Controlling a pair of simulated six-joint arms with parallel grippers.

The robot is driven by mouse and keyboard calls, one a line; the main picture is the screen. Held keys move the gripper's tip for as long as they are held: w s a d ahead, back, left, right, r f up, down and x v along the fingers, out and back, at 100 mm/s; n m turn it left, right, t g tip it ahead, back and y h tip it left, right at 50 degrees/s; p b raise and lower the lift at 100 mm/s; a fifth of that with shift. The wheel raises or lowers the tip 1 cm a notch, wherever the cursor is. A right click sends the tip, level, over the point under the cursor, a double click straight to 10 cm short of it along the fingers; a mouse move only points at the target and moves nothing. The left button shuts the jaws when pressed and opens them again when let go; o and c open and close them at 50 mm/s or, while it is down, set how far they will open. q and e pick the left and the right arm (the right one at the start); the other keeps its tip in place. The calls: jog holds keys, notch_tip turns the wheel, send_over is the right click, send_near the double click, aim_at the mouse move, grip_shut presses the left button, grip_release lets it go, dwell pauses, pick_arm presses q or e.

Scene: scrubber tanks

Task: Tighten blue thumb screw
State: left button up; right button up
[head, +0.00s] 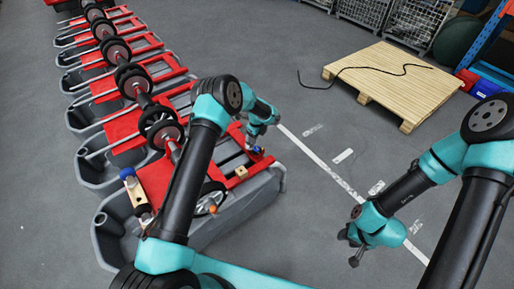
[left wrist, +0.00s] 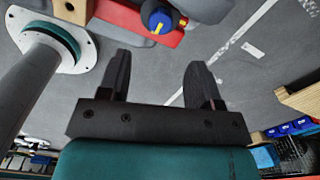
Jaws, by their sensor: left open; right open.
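The blue thumb screw (left wrist: 157,20) is a round blue knob with a yellow mark at the top of the left wrist view. It sits on the end of a red bar (left wrist: 113,12). In the head view it is a small blue spot (head: 258,150) by the nearest tank's right end. My left gripper (left wrist: 160,65) is open and empty, with the screw ahead of its fingertips and apart from them. In the head view the left gripper (head: 252,142) is beside the screw and partly hidden by its wrist. My right gripper (head: 351,246) is open and empty over bare floor.
Grey scrubber tanks with red frames stand in a row at the left; the nearest tank (head: 240,218) lies under my left arm. A wooden pallet (head: 400,82) with a black cable (head: 365,70) is at the back right. Floor between tank and pallet is clear.

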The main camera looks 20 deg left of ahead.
aim_at(257, 148)
pick_arm(q)
notch_tip(257, 148, down, 9)
jog(key=shift+r, duration=0.15)
dwell(0.4)
jog(key=c, duration=0.9)
jog(key=shift+c, duration=0.2)
jog(key=shift+m, duration=0.5)
jog(key=m, duration=0.3)
jog(key=shift+m, duration=0.3)
jog(key=m, duration=0.4)
jog(key=shift+s+a+m, duration=0.1)
jog(key=shift+m, duration=0.3)
